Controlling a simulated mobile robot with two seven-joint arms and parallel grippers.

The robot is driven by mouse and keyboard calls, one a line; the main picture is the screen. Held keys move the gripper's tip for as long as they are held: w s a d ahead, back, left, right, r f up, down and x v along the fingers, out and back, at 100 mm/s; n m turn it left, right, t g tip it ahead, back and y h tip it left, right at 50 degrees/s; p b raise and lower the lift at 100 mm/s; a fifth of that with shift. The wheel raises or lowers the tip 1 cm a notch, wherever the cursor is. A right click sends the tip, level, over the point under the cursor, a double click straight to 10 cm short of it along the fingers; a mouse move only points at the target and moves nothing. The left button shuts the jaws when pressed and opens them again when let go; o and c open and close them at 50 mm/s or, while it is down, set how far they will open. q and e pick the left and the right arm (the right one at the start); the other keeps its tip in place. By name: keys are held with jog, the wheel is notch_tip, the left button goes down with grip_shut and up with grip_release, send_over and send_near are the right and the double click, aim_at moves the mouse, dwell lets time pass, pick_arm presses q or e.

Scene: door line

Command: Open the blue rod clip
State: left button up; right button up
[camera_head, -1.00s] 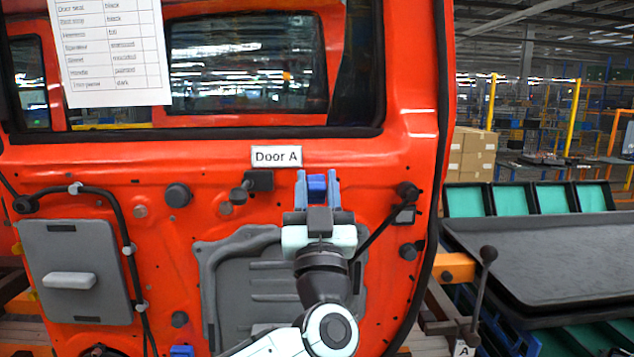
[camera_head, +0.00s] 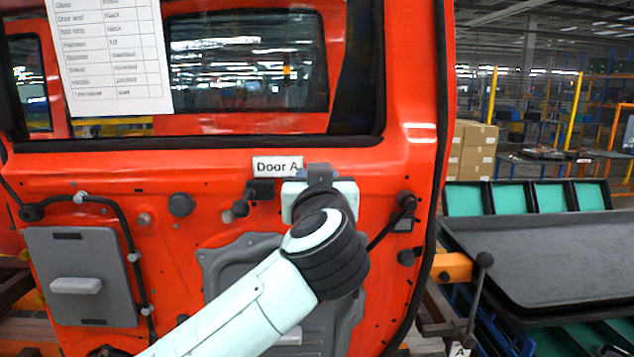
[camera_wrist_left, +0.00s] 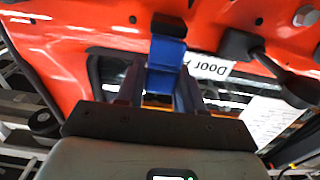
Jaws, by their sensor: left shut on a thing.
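The blue rod clip (camera_wrist_left: 166,55) shows in the left wrist view between the two fingers of my left gripper (camera_wrist_left: 160,90). Its blue part extends from a dark piece (camera_wrist_left: 169,25) at the red door down between the fingers. My left gripper is shut on the clip. I cannot tell whether the clip is fully open. My right gripper is not in view.
The red door (camera_head: 412,130) carries a "Door A" label (camera_head: 277,166), a paper sheet (camera_head: 112,60), a grey box (camera_head: 80,275) and a dark rod (camera_head: 385,228). A dark knob (camera_wrist_left: 297,92) lies close beside my gripper in the wrist view. A dark tray (camera_head: 550,250) stands right.

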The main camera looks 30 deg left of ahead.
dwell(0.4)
pick_arm(q)
jog(key=o, duration=1)
jog(key=shift+c, duration=0.2)
jog(key=b+v, duration=0.1)
jog(key=v, duration=1.2)
jog(key=shift+s+d, duration=0.15)
jog(key=shift+d, duration=0.05)
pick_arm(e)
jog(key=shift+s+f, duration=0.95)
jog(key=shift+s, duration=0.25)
